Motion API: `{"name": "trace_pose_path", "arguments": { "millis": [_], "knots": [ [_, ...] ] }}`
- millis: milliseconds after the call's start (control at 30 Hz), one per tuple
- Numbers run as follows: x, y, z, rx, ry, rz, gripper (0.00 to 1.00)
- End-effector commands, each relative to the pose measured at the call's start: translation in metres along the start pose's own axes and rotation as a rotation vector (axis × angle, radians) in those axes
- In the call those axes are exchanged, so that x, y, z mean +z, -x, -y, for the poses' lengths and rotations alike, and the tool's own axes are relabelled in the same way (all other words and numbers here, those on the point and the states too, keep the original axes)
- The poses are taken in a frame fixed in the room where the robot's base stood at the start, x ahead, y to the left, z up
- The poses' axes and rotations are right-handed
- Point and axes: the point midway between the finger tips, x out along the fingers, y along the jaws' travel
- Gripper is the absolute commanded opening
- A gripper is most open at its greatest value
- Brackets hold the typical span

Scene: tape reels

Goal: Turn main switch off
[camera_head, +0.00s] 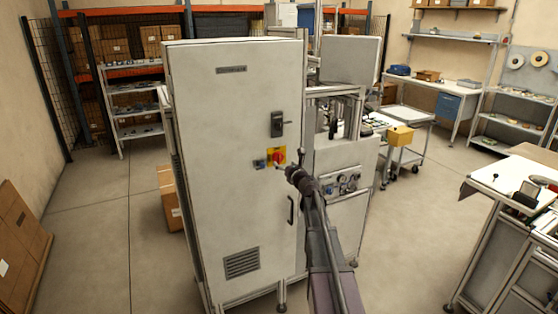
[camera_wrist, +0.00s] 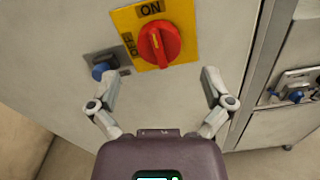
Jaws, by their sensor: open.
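The main switch is a red rotary knob (camera_wrist: 158,44) on a yellow plate (camera_wrist: 186,16) marked ON at the top and OFF at the left. The knob's grip ridge lies roughly upright, toward the ON mark. In the head view the red knob (camera_head: 277,157) sits on the door of a tall grey cabinet (camera_head: 235,110), partly behind my gripper. My gripper (camera_wrist: 160,82) is open and empty, its two fingers spread apart below the knob in the wrist view. I see no contact between the fingers and the knob.
A small plate with a blue knob (camera_wrist: 103,71) is left of the switch, near my left finger. A black door handle (camera_head: 291,210) is below the switch. A white table (camera_head: 510,178) stands at the right.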

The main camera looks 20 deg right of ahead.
Motion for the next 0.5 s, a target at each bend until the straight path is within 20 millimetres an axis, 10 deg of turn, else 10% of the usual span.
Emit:
{"name": "trace_pose_path", "arguments": {
  "millis": [500],
  "knots": [
    [0.0,-0.047,0.0,0.0,0.0,0.0,1.0]
  ]
}}
